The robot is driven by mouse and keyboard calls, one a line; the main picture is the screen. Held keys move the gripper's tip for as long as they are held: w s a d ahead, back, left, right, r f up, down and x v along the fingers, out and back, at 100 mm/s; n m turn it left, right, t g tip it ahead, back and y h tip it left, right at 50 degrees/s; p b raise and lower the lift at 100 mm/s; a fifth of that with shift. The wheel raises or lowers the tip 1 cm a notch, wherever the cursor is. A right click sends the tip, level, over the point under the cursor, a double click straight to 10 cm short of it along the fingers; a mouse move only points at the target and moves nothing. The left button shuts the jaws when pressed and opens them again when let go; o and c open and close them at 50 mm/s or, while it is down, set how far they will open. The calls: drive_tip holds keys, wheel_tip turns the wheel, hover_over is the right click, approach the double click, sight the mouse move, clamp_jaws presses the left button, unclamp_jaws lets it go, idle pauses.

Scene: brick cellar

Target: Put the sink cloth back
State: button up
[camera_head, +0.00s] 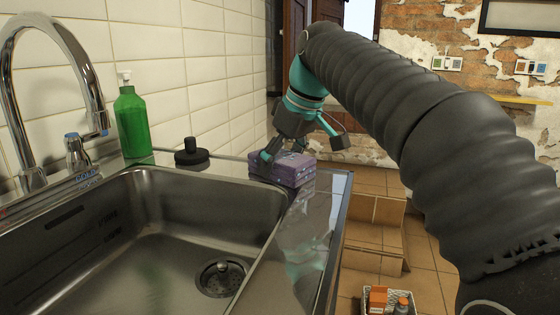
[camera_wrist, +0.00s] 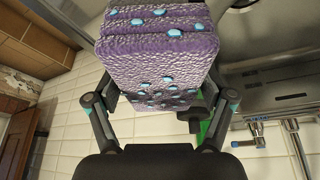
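The sink cloth is a purple, thick, sponge-like block with pale blue spots. In the head view the sink cloth (camera_head: 285,171) is at the right back corner of the sink's rim, by the tiled wall. My gripper (camera_head: 303,149) is right at it, with one finger near its upper left side and the other to its upper right, visibly apart from it. In the wrist view the sink cloth (camera_wrist: 155,62) fills the upper middle, between the spread fingers of my gripper (camera_wrist: 162,88). It partly hides the finger ends. Firm contact on both sides is not visible.
The steel sink basin (camera_head: 150,225) lies left of the cloth. A black stopper (camera_head: 191,154), a green soap bottle (camera_head: 132,122) and a chrome tap (camera_head: 45,90) stand along the wall. Below on the floor are a cardboard box (camera_head: 376,230) and a basket (camera_head: 413,292) with items.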

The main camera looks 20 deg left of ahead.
drive_tip(key=shift+o, duration=0.3)
drive_tip(key=shift+d+r, duration=0.1)
drive_tip(key=shift+r, duration=0.45)
drive_tip(key=p+v, duration=0.3)
drive_tip(key=v, duration=0.7)
drive_tip(key=shift+p, duration=0.35)
drive_tip(key=shift+s+d+r, duration=0.15)
drive_tip(key=shift+d+r, duration=0.15)
drive_tip(key=shift+r, duration=0.2)
